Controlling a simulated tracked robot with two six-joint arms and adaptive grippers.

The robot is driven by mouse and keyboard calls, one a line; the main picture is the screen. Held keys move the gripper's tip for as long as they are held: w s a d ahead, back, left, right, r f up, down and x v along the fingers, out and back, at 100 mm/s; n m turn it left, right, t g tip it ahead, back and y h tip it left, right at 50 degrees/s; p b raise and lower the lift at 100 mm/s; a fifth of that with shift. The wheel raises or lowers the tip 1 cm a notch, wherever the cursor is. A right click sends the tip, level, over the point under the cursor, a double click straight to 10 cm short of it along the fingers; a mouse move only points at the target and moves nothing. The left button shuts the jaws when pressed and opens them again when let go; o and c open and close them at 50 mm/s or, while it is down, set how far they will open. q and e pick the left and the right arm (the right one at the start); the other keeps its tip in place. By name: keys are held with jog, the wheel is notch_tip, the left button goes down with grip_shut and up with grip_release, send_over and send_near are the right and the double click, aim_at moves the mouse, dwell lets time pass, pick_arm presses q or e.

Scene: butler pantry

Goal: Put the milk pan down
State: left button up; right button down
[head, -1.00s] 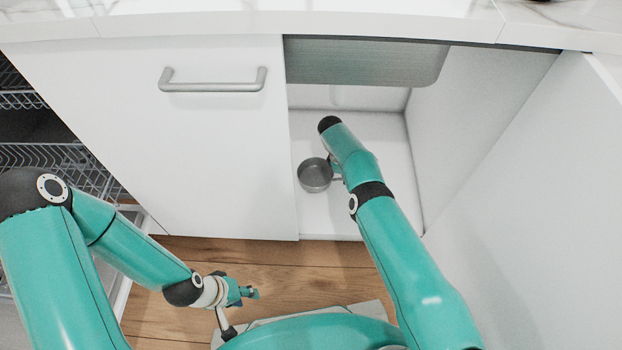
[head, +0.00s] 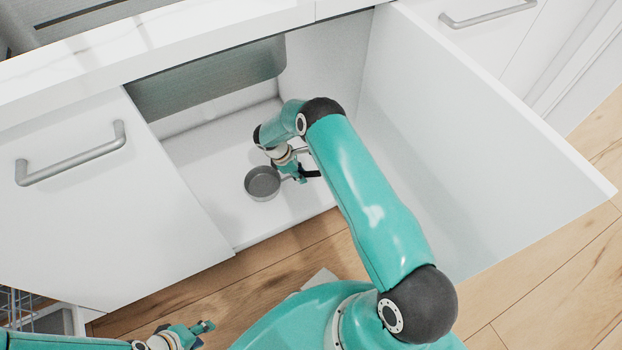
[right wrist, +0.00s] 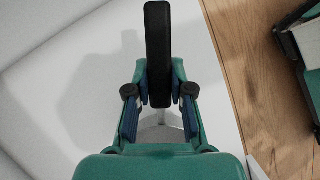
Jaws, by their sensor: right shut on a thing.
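The milk pan (head: 262,183) is a small grey metal pan with a dark handle, upright inside the open under-sink cabinet. My right gripper (head: 297,173) is shut on its handle, to the right of the bowl. The black handle (right wrist: 158,45) stands between the two fingers in the right wrist view; the bowl is hidden there. The pan is at or just above the white cabinet floor (head: 222,150); I cannot tell whether it touches. My left gripper (head: 204,328) is low at the front, outside the cabinet and away from the pan; its jaw opening is unclear.
The open cabinet door (head: 460,150) stands to the right of my right arm. A closed front with a handle (head: 70,155) is at the left. The sink basin (head: 210,80) hangs above the back of the cabinet. Cabinet floor left of the pan is clear.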

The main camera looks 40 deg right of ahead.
jog(key=s+d, duration=0.2)
jog(key=shift+d, duration=0.3)
jog(key=shift+s+d, duration=0.35)
jog(key=shift+d, duration=0.1)
notch_tip(320, 180, down, 4)
jog(key=shift+w+a+r+b, duration=0.1)
jog(key=shift+a+r+b, duration=0.05)
jog(key=shift+b, duration=0.6)
jog(key=c, duration=1)
grip_release()
jog(key=shift+c, duration=0.2)
jog(key=shift+r, duration=0.1)
